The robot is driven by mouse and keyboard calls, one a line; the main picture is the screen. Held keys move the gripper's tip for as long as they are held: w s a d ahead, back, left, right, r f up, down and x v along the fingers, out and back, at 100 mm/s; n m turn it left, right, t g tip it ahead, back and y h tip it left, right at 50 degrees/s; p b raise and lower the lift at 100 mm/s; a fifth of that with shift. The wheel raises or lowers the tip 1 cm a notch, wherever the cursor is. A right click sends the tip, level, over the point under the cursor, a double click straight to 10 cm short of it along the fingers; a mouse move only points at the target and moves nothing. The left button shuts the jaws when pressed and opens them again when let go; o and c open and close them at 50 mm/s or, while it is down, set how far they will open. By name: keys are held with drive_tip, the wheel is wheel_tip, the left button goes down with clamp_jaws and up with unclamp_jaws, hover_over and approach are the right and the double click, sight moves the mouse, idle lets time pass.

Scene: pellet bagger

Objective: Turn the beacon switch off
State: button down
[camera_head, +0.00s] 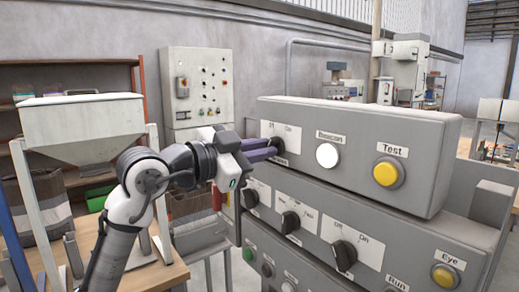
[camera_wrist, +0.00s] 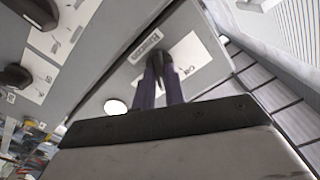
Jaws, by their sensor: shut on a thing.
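The beacon switch (camera_wrist: 158,66) is a dark rotary knob on a white label plate (camera_head: 290,129) at the left end of the upper grey box. My gripper (camera_head: 272,147) reaches it from the left in the head view. Its two purple fingers are shut on the knob, one on each side, as the wrist view (camera_wrist: 160,80) shows. The fingers hide most of the knob, so its exact turn is hard to read.
A yellow "Test" button (camera_head: 388,173) is farther right on the same box. Several black knobs (camera_head: 290,222) sit on the panel below, close under my gripper. A hopper (camera_head: 82,130) stands at the left, and a grey cabinet (camera_head: 197,85) stands behind.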

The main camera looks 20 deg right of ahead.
drive_tip(key=shift+n, duration=0.3)
drive_tip(key=n+p, duration=0.4)
drive_tip(key=n, duration=0.7)
drive_tip(key=shift+w+r, duration=0.1)
idle(0.4)
drive_tip(key=c, duration=1.5)
unclamp_jaws()
drive_tip(key=shift+o, duration=0.2)
drive_tip(key=b+v, duration=0.4)
drive_tip(key=v, duration=1)
